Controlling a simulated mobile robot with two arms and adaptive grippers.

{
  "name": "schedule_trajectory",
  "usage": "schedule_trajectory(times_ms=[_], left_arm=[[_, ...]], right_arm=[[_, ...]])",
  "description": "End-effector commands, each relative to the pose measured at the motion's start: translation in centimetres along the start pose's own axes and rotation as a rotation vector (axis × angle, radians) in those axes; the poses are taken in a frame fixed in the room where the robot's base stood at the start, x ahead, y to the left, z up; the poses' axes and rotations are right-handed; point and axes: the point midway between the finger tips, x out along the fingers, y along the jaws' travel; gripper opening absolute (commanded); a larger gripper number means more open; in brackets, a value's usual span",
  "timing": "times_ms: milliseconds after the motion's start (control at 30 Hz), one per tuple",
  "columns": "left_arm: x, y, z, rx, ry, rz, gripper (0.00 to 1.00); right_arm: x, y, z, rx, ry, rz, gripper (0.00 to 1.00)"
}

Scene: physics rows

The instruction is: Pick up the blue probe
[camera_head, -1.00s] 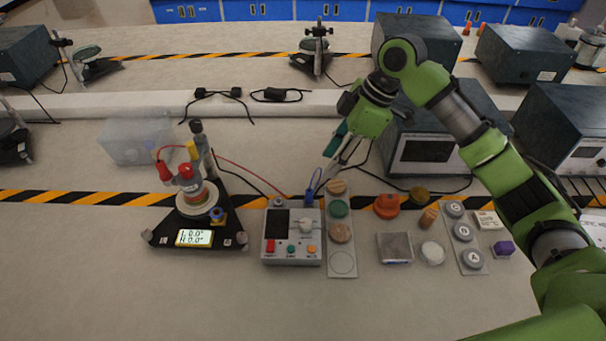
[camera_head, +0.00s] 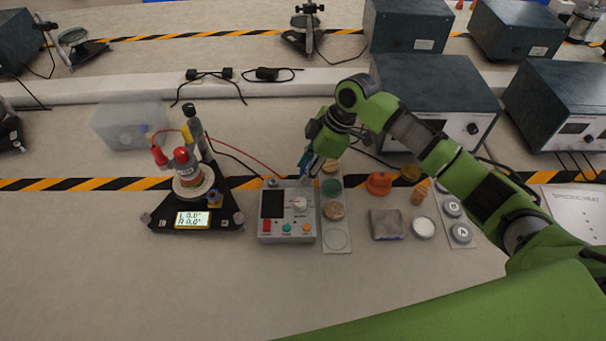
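The blue probe (camera_head: 301,179) stands at the back right corner of the grey control box (camera_head: 285,228); only a small blue part of it shows, and my gripper covers most of it. My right gripper (camera_head: 307,169) reaches in from the right and points down at the probe, its fingertips at or just above it. The fingers are small and overlap the probe, so I cannot tell whether they are open or closed, or touching it. My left gripper is not in view.
A black triangular stand (camera_head: 228,206) with red and yellow plugs is left of the box. A sample strip (camera_head: 337,238) lies just right of it, then an orange piece (camera_head: 379,183) and a white dish (camera_head: 423,228). Dark instruments stand behind. The front table is clear.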

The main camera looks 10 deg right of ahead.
Motion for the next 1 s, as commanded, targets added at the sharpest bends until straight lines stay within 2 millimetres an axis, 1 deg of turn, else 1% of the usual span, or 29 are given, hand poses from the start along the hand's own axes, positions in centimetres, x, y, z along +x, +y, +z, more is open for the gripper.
schedule_trajectory(times_ms=[33,133,367,467,500,1000], left_arm=[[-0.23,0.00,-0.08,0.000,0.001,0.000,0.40],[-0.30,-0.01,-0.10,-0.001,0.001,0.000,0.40],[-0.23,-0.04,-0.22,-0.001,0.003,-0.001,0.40],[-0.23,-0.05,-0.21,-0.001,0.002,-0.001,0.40],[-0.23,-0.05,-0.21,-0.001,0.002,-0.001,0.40],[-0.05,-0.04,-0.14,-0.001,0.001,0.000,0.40]], right_arm=[[0.56,-0.02,-0.18,-0.001,0.002,0.000,0.35],[1.34,-0.02,-0.06,-0.001,0.000,0.000,0.35],[1.51,0.02,-0.04,-0.002,0.000,0.002,0.35],[1.49,0.02,-0.05,-0.002,0.000,0.002,0.11],[1.48,0.02,-0.04,-0.002,0.000,0.002,0.01],[1.32,-0.02,-0.07,-0.001,-0.001,0.000,0.00]])
